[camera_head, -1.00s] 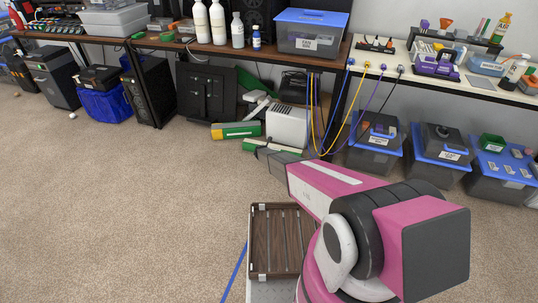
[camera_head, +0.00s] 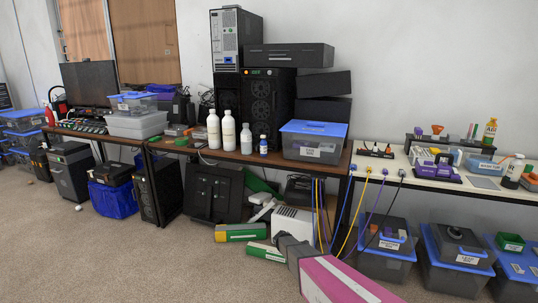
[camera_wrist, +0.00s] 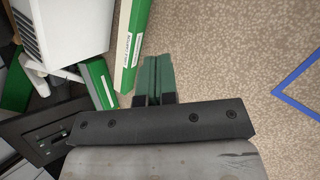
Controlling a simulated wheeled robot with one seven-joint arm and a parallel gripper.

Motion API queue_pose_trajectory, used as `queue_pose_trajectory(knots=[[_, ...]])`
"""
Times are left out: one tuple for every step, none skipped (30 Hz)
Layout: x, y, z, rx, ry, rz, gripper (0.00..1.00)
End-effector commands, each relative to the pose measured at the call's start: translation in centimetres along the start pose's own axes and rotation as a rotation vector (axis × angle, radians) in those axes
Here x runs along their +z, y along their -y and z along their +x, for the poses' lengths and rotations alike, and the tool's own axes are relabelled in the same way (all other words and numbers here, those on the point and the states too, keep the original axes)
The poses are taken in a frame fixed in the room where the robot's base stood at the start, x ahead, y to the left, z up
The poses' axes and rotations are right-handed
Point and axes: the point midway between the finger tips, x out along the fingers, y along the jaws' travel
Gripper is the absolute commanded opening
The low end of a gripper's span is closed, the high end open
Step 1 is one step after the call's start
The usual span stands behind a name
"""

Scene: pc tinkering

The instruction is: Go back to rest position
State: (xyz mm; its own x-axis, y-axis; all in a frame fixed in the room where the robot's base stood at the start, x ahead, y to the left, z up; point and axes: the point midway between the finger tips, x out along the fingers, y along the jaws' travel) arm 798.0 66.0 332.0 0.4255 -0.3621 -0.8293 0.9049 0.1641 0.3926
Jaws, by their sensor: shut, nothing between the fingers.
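My gripper (camera_wrist: 157,82) shows in the wrist view with its two green fingers pressed together and nothing between them. It points down over the beige carpet, beside the green and white boxes on the floor. In the head view my pink arm enters from the bottom, with the dark wrist end near the white unit; the fingertips cannot be made out there.
A white unit (camera_head: 292,226) and green boxes (camera_head: 240,232) lie on the floor under the wooden desk (camera_head: 240,155). Yellow, blue and purple cables hang beside them. Lidded bins (camera_head: 385,245) stand at the right. The carpet at the left (camera_head: 110,260) is clear.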

Motion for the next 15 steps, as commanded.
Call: queue_pose_trajectory(knots=[[2.7, 2.1, -3.5, -0.037, -0.006, 0.129, 0.0], [3.8, 3.0, -4.8, -0.063, -0.011, 0.209, 0.0], [5.2, 4.1, -6.7, -0.097, -0.016, 0.318, 0.0], [6.2, 5.0, -8.2, -0.124, -0.019, 0.399, 0.0], [7.2, 6.0, -9.6, -0.153, -0.021, 0.481, 0.0], [8.4, 7.3, -11.6, -0.19, -0.024, 0.588, 0.0], [9.2, 8.3, -13.0, -0.219, -0.026, 0.668, 0.0], [10.1, 9.3, -14.5, -0.248, -0.027, 0.747, 0.0], [11.1, 10.7, -16.5, -0.289, -0.027, 0.851, 0.0], [11.8, 11.7, -18.0, -0.32, -0.026, 0.928, 0.0], [12.4, 12.8, -19.5, -0.353, -0.024, 1.004, 0.0], [13.2, 14.1, -21.4, -0.395, -0.022, 1.101, 0.0], [13.7, 15.0, -22.8, -0.425, -0.02, 1.168, 0.0], [14.1, 15.9, -24.1, -0.456, -0.016, 1.233, 0.0], [14.6, 17.1, -25.6, -0.495, -0.011, 1.31, 0.0]])
